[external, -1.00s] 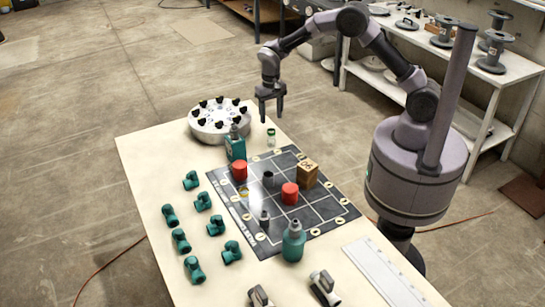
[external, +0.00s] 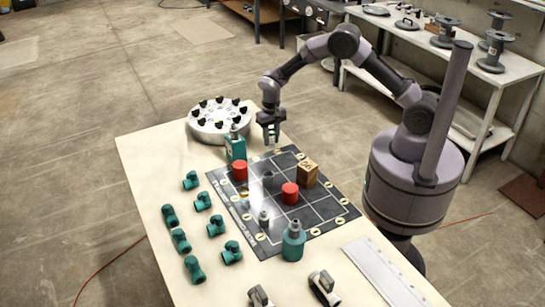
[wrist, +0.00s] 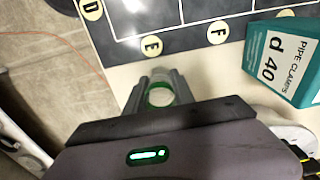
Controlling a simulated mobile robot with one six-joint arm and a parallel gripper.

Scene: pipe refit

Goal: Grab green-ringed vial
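The green-ringed vial (wrist: 160,95) is clear with a green ring at its top. In the wrist view it stands between the two fingers of my gripper (wrist: 161,86). In the external view my gripper (external: 270,137) is down over the vial's spot at the table's far edge, with its fingers on either side of it. The fingers hide most of the vial there. They look very close to its sides, but I cannot tell whether they touch or grip it.
A teal pipe-clamps box (wrist: 283,62) stands close beside the gripper. A round grey flange (external: 218,122) with black knobs lies at the far left. The dark grid mat (external: 262,223) carries red cylinders (external: 290,194) and a wooden block (external: 307,174).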

